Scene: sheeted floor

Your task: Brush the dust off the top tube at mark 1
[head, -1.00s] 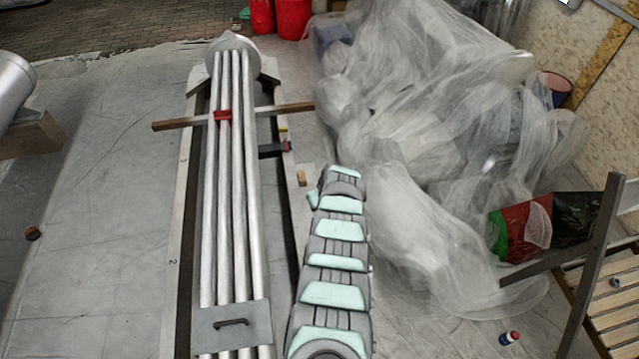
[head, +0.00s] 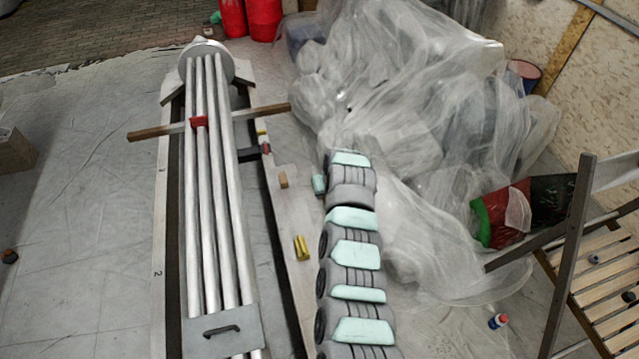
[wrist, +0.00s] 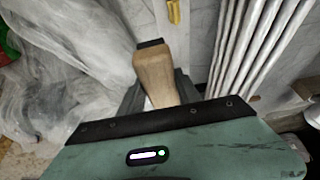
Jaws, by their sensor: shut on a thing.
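A bundle of several silver tubes (head: 213,190) runs lengthwise in the head view; they also show in the wrist view (wrist: 262,45). I cannot tell which is the top tube, and no dust is clear. My gripper (wrist: 158,90) is shut on a wooden-handled tool (wrist: 154,68) with a dark end, probably the brush. In the wrist view it is left of the tubes, apart from them. The head view does not show the fingers; my arm is right of the tubes.
A grey plate with a black handle (head: 221,338) lies across the tubes' near end. A red clamp (head: 199,122) and a wooden crossbar (head: 157,132) sit farther up. A yellow object (head: 302,248) lies on the right board. Plastic sheeting (head: 410,110) covers a heap at right.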

